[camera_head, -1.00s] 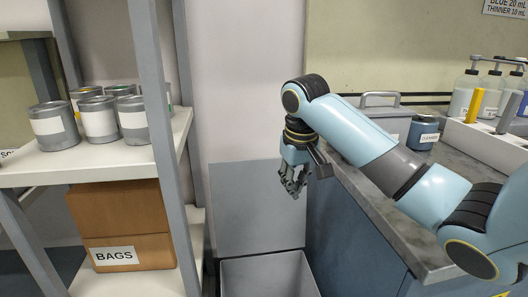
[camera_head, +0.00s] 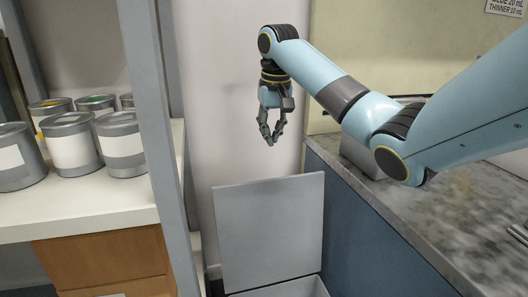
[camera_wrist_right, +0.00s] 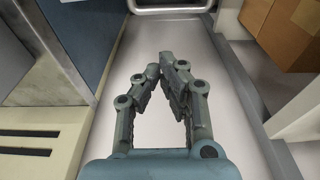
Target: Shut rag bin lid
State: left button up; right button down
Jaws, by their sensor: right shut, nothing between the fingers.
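The rag bin's grey lid (camera_head: 270,225) stands open, nearly upright, at the back of the bin in the head view. The grey bin (camera_head: 285,290) shows only its top part at the bottom edge of that view. My right gripper (camera_head: 272,140) points down and appears above the lid's top edge, apart from it. Its fingers are shut and empty. In the right wrist view the gripper (camera_wrist_right: 168,62) shows over a pale grey surface, with a metal bar at the top edge. My left gripper is not in view.
A shelf with several paint cans (camera_head: 70,145) and a cardboard box (camera_head: 105,262) stands left of the bin. A blue cabinet (camera_head: 350,225) with a grey worktop (camera_head: 460,210) stands right of it. Pale wall lies behind the lid.

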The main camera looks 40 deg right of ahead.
jog(key=f, duration=0.2)
jog(key=s+f, duration=0.1)
jog(key=f, duration=0.2)
jog(key=s+a+f, duration=0.1)
jog(key=f, duration=0.2)
jog(key=shift+s+f, duration=0.1)
jog(key=shift+f, duration=0.15)
jog(key=shift+s+a, duration=0.1)
jog(key=shift+s, duration=0.05)
